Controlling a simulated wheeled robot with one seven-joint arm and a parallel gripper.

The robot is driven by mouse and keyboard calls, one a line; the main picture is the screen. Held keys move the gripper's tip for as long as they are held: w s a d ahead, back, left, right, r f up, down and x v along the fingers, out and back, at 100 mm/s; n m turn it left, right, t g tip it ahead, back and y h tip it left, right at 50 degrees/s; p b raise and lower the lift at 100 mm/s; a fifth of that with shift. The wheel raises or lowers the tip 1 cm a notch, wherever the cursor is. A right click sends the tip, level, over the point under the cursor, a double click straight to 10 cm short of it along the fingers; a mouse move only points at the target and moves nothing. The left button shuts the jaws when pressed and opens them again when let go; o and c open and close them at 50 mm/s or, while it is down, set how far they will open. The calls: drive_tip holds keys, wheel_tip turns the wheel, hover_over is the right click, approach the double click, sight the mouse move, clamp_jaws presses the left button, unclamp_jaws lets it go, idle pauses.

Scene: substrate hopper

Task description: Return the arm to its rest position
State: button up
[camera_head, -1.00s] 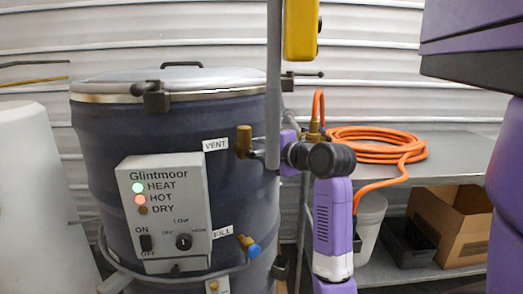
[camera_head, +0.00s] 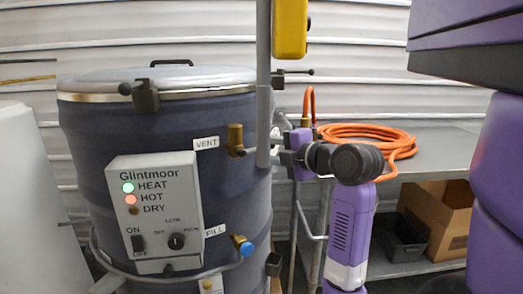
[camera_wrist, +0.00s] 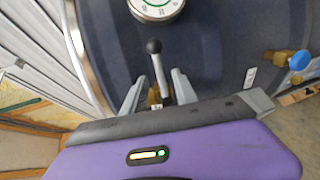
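My gripper (camera_head: 281,150) is at the right side of the dark blue tank, partly behind a grey upright post. In the wrist view my gripper (camera_wrist: 157,90) has its two grey fingers apart. A lever with a black ball knob (camera_wrist: 154,47) and a brass fitting (camera_wrist: 154,97) show in the gap between them; I cannot tell how far beyond the fingertips they lie. Nothing appears held. My arm is bent, with its purple link rising from the bottom of the head view.
The Glintmoor tank (camera_head: 90,130) carries a control box (camera_head: 157,215), HEAT and HOT lamps lit. A brass vent valve (camera_head: 235,138) and blue-tipped fill valve (camera_head: 243,245) stick out. A round dial (camera_wrist: 156,6) is on the tank. At right is a bench with orange hose (camera_head: 350,132) and cardboard box (camera_head: 445,215).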

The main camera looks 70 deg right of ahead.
idle(0.3)
wheel_tip(320, 180, up, 6)
drive_tip(key=s+d+m+t+h, duration=0.1)
drive_tip(key=s+d+m+h, duration=0.1)
drive_tip(key=m+h, duration=0.3)
drive_tip(key=w+a+f+m+t+y+p, duration=0.1)
drive_tip(key=w+a+f+m+t+p, duration=0.1)
drive_tip(key=a+f+m, duration=0.65)
drive_tip(key=w+a+f+m+t+y+p, duration=0.15)
drive_tip(key=a+f+m, duration=0.25)
drive_tip(key=a+f, duration=0.85)
drive_tip(key=s+a+f+n+g+y+p, duration=0.1)
drive_tip(key=s+a+f+n+y, duration=0.1)
drive_tip(key=s+a, duration=0.3)
drive_tip(key=s+a+f+n+y+p, duration=0.1)
drive_tip(key=s+a+y, duration=0.4)
drive_tip(key=a, duration=0.6)
drive_tip(key=s+a+f+n+g+y+p, duration=0.1)
drive_tip(key=s+a+f+n+y, duration=0.2)
drive_tip(key=a, duration=0.6)
drive_tip(key=s+y, duration=0.1)
drive_tip(key=s, duration=0.1)
drive_tip(key=shift+s+g, duration=0.3)
drive_tip(key=shift+g, duration=0.05)
